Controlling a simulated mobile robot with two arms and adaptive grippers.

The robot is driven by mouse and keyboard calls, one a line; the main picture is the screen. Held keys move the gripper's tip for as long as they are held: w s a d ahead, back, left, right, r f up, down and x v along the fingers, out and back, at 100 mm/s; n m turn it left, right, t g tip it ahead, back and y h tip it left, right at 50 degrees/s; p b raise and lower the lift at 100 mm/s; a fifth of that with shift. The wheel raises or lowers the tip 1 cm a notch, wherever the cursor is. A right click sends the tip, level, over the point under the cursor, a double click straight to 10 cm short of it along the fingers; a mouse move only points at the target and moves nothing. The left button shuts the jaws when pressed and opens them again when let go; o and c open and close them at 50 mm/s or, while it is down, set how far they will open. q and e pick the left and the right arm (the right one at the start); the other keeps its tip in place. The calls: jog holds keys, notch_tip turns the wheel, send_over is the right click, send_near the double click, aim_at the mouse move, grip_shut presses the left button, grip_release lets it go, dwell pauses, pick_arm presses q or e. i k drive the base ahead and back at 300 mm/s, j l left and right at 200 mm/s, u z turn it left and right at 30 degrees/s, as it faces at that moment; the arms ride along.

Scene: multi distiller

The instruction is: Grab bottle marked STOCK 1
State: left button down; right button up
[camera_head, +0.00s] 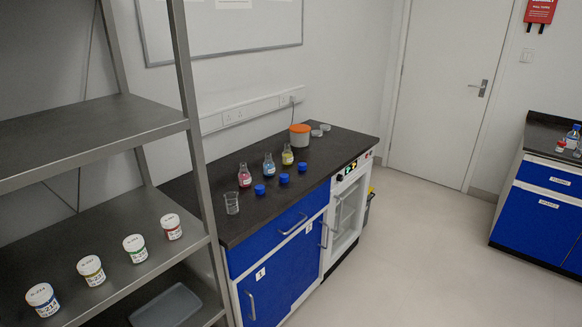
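No label reading STOCK 1 can be made out at this distance. Three small glass flasks stand upright on the dark-topped blue bench: one with red contents (244,177), one with blue (269,167) and one with yellow (287,156). A bottle with a blue cap (573,136) stands on the far right bench, beside a small container with red on it (560,146). Several white-lidded jars stand on the metal shelf at left, including one with a red label (172,228) and one with a green label (135,249). Neither of my grippers is in view.
The bench (330,150) holds blue caps (284,178), a glass beaker (232,203) and an orange-lidded tub (299,135). The metal shelving (100,140) stands close at left. A grey tray (166,304) lies on its lower shelf. The floor between benches is clear.

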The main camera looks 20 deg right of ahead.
aim_at(268, 166)
jog(key=z, duration=0.55)
jog(key=i+l+u, duration=0.1)
jog(key=u, duration=0.6)
jog(key=i+l+u, duration=0.4)
jog(key=l, duration=0.2)
jog(key=l+u, duration=0.2)
jog(key=l, duration=0.15)
jog(key=i+l+u, duration=0.2)
jog(key=l, duration=0.15)
jog(key=l+u, duration=0.2)
jog(key=l, duration=0.2)
